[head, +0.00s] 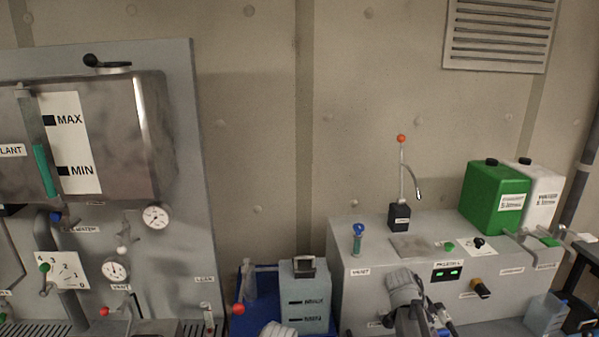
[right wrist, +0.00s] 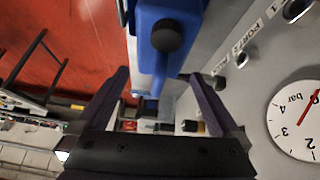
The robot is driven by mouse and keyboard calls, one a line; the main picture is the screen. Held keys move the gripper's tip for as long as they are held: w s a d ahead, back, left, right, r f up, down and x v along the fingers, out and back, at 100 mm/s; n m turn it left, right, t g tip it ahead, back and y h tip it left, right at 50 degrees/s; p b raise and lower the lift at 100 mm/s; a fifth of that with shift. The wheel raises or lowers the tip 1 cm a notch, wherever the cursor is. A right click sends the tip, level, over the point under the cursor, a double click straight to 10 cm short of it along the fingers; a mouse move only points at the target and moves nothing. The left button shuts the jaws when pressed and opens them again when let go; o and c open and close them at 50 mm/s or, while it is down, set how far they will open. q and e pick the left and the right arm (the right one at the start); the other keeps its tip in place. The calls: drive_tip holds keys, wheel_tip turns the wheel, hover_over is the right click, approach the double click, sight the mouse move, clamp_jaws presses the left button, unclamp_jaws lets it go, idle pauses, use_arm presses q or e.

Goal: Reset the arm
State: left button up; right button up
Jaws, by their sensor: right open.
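In the right wrist view my right gripper (right wrist: 157,75) is open, its two dark fingers spread apart with nothing held between them. A blue body with a round black knob (right wrist: 167,36) shows beyond the fingertips; I cannot tell how far off it is. A grey panel with a pressure gauge (right wrist: 297,118) is to the right of the fingers. In the head view, parts of my arm show at the lower edge in front of the grey bench unit, but its fingers cannot be made out. My left gripper is not seen.
The grey bench unit (head: 372,296) carries a red-tipped lever (head: 401,165), a green canister (head: 494,196) and a white canister (head: 541,198). A grey container (head: 304,306) stands left of it. A gauge panel (head: 195,215) with a metal tank (head: 120,130) fills the left.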

drive_tip(key=b+x, duration=0.2)
drive_tip(key=x, duration=0.2)
drive_tip(key=shift+f+b, duration=0.25)
drive_tip(key=shift+b, duration=0.15)
drive_tip(key=shift+r+p, duration=0.45)
drive_tip(key=shift+r, duration=0.05)
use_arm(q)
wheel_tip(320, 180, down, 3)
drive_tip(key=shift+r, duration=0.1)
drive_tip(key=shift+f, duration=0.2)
use_arm(e)
drive_tip(key=shift+f, duration=0.2)
